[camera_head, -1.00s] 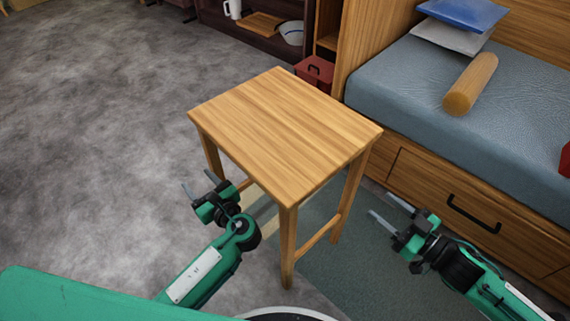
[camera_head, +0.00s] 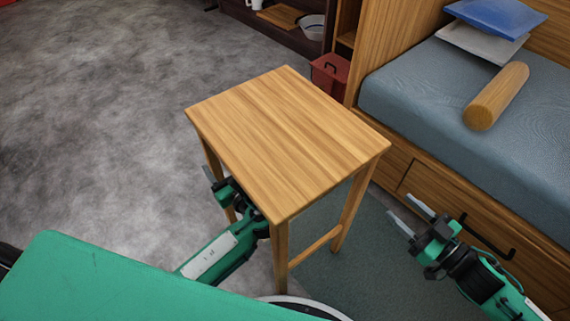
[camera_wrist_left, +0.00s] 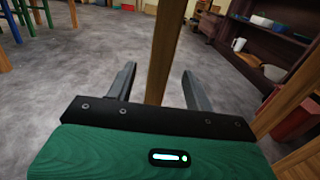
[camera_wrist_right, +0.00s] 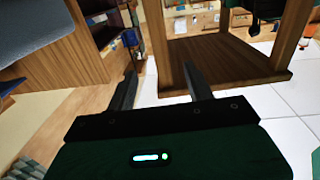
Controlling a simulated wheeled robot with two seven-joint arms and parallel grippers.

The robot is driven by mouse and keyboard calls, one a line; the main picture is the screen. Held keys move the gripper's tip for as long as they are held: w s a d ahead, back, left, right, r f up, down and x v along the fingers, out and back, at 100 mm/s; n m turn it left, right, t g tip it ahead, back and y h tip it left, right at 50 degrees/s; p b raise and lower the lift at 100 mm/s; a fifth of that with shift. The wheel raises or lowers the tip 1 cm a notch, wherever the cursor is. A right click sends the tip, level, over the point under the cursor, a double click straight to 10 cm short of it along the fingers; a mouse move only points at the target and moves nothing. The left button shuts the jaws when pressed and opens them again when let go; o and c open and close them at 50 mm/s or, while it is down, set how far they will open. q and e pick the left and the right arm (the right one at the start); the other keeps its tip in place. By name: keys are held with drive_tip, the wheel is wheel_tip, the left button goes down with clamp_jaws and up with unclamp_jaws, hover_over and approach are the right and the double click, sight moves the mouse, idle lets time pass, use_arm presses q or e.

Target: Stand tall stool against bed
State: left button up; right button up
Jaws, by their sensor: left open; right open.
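The tall wooden stool (camera_head: 285,135) stands upright on its legs in the middle of the head view, with a gap between it and the bed (camera_head: 440,100) to its right. My left gripper (camera_head: 210,178) is open by the stool's left side, partly hidden by the seat. In the left wrist view, a stool leg (camera_wrist_left: 162,50) shows between my open left fingers (camera_wrist_left: 160,85), not visibly clamped. My right gripper (camera_head: 405,213) is open and empty, right of the stool and in front of the bed's drawer. The right wrist view shows a wooden upright (camera_wrist_right: 157,40) beyond its fingers (camera_wrist_right: 160,85).
A green-grey rug (camera_head: 350,265) lies under the stool's right side. A red box (camera_head: 330,75) stands by the bed's end, near a dark shelf (camera_head: 275,20). Pillows (camera_head: 485,40) and a wooden roll (camera_head: 497,95) lie on the bed. Grey floor at left (camera_head: 90,120) is clear.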

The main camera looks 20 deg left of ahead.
sight(207, 148)
drive_tip(key=shift+a, duration=0.1)
use_arm(q)
drive_tip(key=x, duration=0.7)
drive_tip(key=shift+w+a, duration=0.15)
drive_tip(key=shift+a, duration=0.1)
use_arm(e)
drive_tip(key=x, duration=1.3)
drive_tip(key=shift+w+a, duration=0.2)
drive_tip(key=shift+a, duration=0.05)
use_arm(q)
clamp_jaws()
use_arm(e)
clamp_jaws()
use_arm(q)
drive_tip(key=shift+r, duration=0.2)
use_arm(e)
drive_tip(key=shift+r, duration=0.2)
